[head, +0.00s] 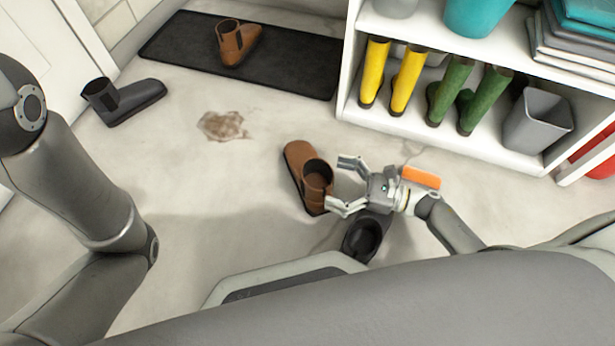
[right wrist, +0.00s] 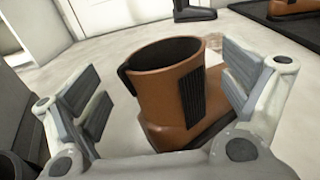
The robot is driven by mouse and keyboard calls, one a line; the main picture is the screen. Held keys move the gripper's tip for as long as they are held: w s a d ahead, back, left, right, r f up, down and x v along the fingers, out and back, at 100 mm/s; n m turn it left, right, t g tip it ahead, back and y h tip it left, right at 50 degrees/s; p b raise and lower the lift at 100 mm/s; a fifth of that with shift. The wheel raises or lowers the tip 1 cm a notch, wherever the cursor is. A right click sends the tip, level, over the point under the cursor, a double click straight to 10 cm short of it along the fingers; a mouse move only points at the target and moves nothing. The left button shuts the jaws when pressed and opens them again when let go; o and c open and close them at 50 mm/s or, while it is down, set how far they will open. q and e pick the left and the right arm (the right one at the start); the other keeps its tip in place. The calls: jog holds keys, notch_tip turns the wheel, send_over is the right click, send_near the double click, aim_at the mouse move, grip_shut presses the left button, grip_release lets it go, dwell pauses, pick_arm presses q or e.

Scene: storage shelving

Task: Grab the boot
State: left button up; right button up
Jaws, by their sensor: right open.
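A brown boot (head: 298,168) with a dark inside stands on the floor in the middle of the head view. My right gripper (head: 340,184) is open just right of the boot's shaft, its fingers pointing toward it. In the right wrist view, the same boot (right wrist: 166,85) shows its shaft opening and dark side panel between the two open fingers of the right gripper (right wrist: 165,95). I cannot tell whether either finger touches it. Another brown boot (head: 237,45) stands on the dark mat. My left gripper is out of view; only the left arm shows.
A dark boot (head: 364,238) is on the floor below my right gripper. Another dark boot (head: 126,100) is at the left by the door. A white shelf (head: 440,128) at the right holds yellow boots (head: 407,80), green boots (head: 484,100) and a grey bin (head: 538,122).

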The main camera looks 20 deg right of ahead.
aim_at(302, 171)
jog(key=b+x, duration=0.1)
jog(key=x, duration=0.1)
jog(key=b+x, duration=0.2)
jog(key=x, duration=0.1)
jog(key=shift+w+f, duration=0.2)
jog(key=shift+f, duration=0.05)
jog(key=shift+w+a+r, duration=0.15)
jog(key=shift+w+a, duration=0.1)
jog(key=shift+a, duration=0.05)
